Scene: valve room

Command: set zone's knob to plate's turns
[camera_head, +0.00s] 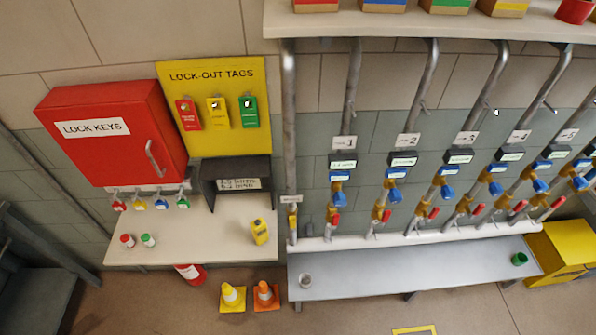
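Several numbered pipes run down the right wall with labels 1 (344,142), 2 (408,139), 3 (466,138), 4 (518,136) and 5 (567,134). Each pipe carries a dark display box, such as the one on pipe 1 (343,161), a blue knob (340,177) and a red lever (336,221) below. Knob angles are too small to tell. Neither gripper is in view.
A red lock keys cabinet (112,133) and yellow tag board (213,107) hang above the left shelf (190,232). A yellow bottle (260,231) stands on that shelf. A grey bench (400,272) runs under the pipes. Cones (233,296) stand on the floor. A yellow bin (562,254) is at right.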

